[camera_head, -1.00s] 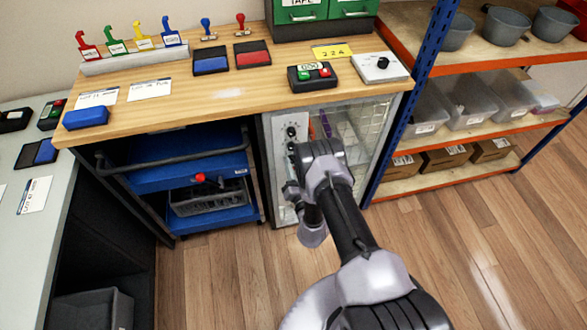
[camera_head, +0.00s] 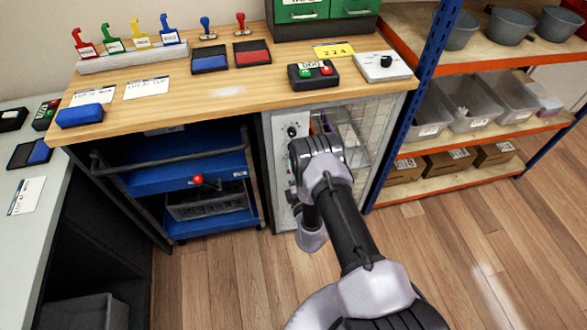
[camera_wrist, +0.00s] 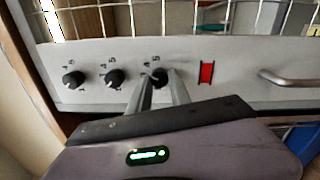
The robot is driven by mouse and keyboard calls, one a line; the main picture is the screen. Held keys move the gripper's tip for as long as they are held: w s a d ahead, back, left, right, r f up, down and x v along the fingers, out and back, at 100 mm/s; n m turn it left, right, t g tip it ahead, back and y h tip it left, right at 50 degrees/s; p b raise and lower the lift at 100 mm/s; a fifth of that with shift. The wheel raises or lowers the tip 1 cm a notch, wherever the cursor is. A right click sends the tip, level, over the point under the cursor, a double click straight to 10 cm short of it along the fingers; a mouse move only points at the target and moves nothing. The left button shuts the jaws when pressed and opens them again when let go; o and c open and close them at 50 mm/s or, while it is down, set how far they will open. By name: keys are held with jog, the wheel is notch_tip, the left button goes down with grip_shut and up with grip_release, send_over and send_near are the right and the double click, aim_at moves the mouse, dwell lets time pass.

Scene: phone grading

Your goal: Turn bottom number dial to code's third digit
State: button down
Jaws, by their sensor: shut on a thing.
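The wrist view shows a grey panel (camera_wrist: 225,60) with three black number dials in a row. The bottom dial (camera_wrist: 157,75) is the rightmost there, closest to a red indicator (camera_wrist: 207,73). My gripper (camera_wrist: 160,82) is shut on this dial, with one finger on each side of its lower part. The middle dial (camera_wrist: 114,77) and the top dial (camera_wrist: 73,80) are free. The digits around the dials are too small to read surely. In the head view my wrist hides the bottom dial; the top dial (camera_head: 292,131) shows. A yellow note (camera_head: 333,51) on the bench reads 224.
A bar handle (camera_wrist: 288,80) is beside the red indicator. The caged cabinet (camera_head: 372,125) stands under the wooden bench (camera_head: 232,100). A blue cart (camera_head: 190,172) is on its left and a blue shelf post (camera_head: 425,95) on its right. The floor in front is clear.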

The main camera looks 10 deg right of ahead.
jog(key=shift+w+r+m, duration=0.1)
jog(key=shift+m, duration=1.4)
jog(key=c, duration=1.2)
grip_release()
